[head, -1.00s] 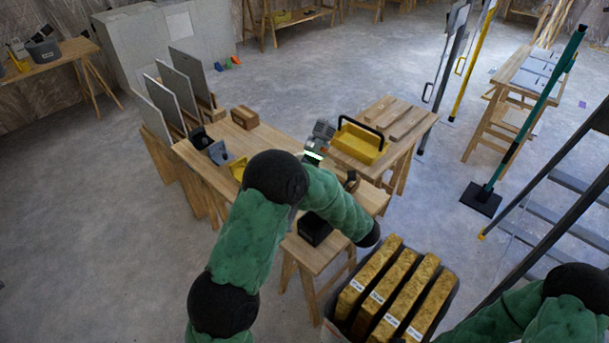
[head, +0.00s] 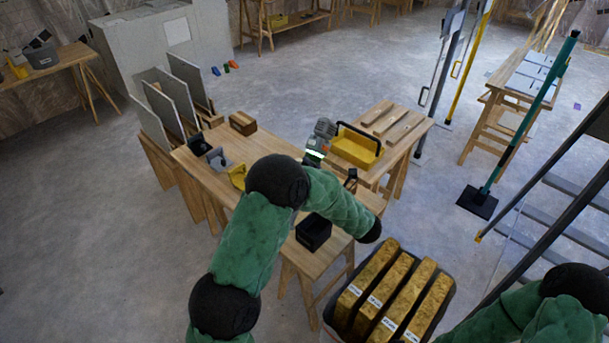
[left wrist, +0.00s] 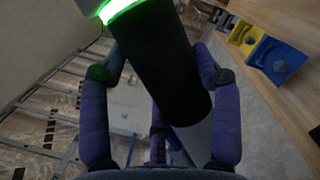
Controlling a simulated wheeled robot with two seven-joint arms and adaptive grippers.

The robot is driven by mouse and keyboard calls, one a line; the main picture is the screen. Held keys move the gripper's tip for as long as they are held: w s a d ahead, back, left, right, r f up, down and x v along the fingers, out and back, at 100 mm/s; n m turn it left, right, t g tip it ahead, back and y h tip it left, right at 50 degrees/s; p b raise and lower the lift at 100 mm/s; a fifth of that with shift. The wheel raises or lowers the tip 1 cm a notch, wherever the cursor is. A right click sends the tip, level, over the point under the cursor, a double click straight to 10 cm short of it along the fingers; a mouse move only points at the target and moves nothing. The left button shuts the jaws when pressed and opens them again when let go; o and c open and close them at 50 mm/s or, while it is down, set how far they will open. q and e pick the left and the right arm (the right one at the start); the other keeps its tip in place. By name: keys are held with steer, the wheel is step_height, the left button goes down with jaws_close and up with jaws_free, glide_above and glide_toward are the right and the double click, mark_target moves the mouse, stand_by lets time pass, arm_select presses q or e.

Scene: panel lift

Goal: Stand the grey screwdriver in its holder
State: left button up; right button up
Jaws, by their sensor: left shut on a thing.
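The grey screwdriver has a grey body (head: 322,130), a glowing green ring and a black grip. It stands up above my left forearm in the head view. In the left wrist view my left gripper (left wrist: 155,65) is shut on its black grip (left wrist: 165,60). Open holders line the table's left edge: black (head: 198,145), grey (head: 218,159) and yellow (head: 237,175). The left wrist view also shows a blue one (left wrist: 278,60). The screwdriver is apart from them. My right gripper is out of view.
A black open box (head: 313,232) sits on a low stool in front. A bin of yellow slabs (head: 385,295) is at front right.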

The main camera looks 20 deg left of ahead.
mark_target(312, 159)
arm_select(q)
steer(key=shift+w+d+r+p, duration=0.15)
steer(key=shift+w+r+p, duration=0.5)
steer(key=shift+w+r, duration=0.15)
steer(key=shift+w+d+r+p, duration=0.15)
steer(key=shift+w+r+p, duration=0.5)
steer(key=shift+r, duration=0.15)
